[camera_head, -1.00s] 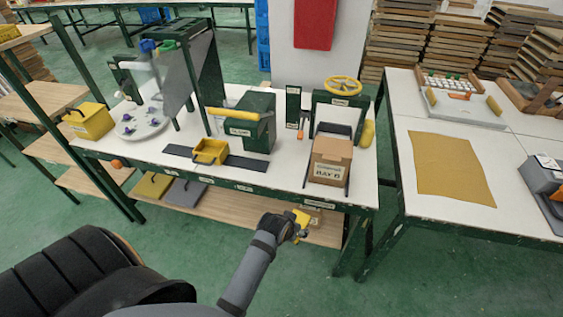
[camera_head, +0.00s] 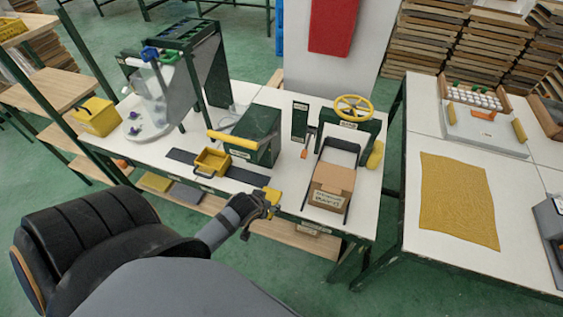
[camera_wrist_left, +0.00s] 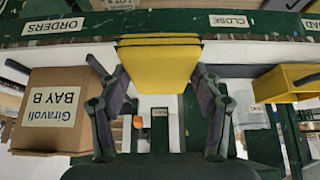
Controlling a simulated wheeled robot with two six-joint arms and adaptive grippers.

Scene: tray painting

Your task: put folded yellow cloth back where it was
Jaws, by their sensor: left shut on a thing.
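The folded yellow cloth (camera_head: 271,194) is a small layered pad at the end of my left arm in the head view. In the left wrist view the cloth (camera_wrist_left: 160,62) shows stacked folds and sits between the two dark fingers. My left gripper (camera_head: 262,204) is shut on it, by the front edge of the white bench (camera_head: 165,145), between the yellow bin and the cardboard box. The gripper also shows in the left wrist view (camera_wrist_left: 160,100). I cannot tell how far the cloth is from the bench. My right gripper is not in view.
The open yellow bin (camera_head: 212,162) and cardboard box (camera_head: 331,187) stand on the bench. Flat yellow (camera_head: 154,182) and grey (camera_head: 187,193) pieces lie on its lower shelf. A large yellow sheet (camera_head: 457,200) lies flat on the right table.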

